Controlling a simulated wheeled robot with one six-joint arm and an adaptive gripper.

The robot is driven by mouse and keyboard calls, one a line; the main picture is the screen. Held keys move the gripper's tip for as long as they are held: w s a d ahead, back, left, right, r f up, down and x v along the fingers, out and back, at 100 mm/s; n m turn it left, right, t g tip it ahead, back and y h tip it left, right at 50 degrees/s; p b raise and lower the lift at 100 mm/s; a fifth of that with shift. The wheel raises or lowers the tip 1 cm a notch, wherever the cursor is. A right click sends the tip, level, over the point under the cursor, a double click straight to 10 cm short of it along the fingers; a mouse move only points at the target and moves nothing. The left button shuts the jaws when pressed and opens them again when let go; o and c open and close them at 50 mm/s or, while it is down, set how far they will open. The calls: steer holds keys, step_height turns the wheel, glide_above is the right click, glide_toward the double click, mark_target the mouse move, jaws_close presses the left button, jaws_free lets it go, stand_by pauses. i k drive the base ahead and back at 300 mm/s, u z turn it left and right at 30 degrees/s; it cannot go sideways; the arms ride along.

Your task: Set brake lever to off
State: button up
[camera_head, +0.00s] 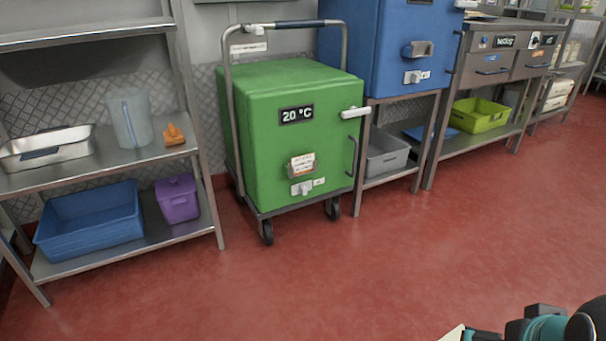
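A green box (293,160) marked 20 °C sits on a wheeled trolley with a tall tubular push handle (228,100). On the handle's left upright is a small white lever (255,30) with a label plate (248,47) below it, its text too small to read. A second small white lever (304,187) with a label sits low on the box front, and a white latch-like lever (354,112) sticks out at its right edge. I cannot tell for sure which is the brake lever, or its setting. Teal and black arm parts show at bottom right; my gripper's fingers are not visible.
A steel shelf (75,180) with tubs stands at left. A blue cabinet (385,55) on a stand is right of the trolley, with a steel counter (500,60) further right. The red floor (330,265) in front is clear.

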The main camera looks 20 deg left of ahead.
mark_target(258, 32)
steer(key=u, duration=1.3)
steer(key=k, duration=0.4)
steer(key=u, duration=1.1)
steer(key=i, duration=1.75)
steer(key=z, duration=0.9)
steer(key=i, duration=0.25)
steer(key=z, duration=0.15)
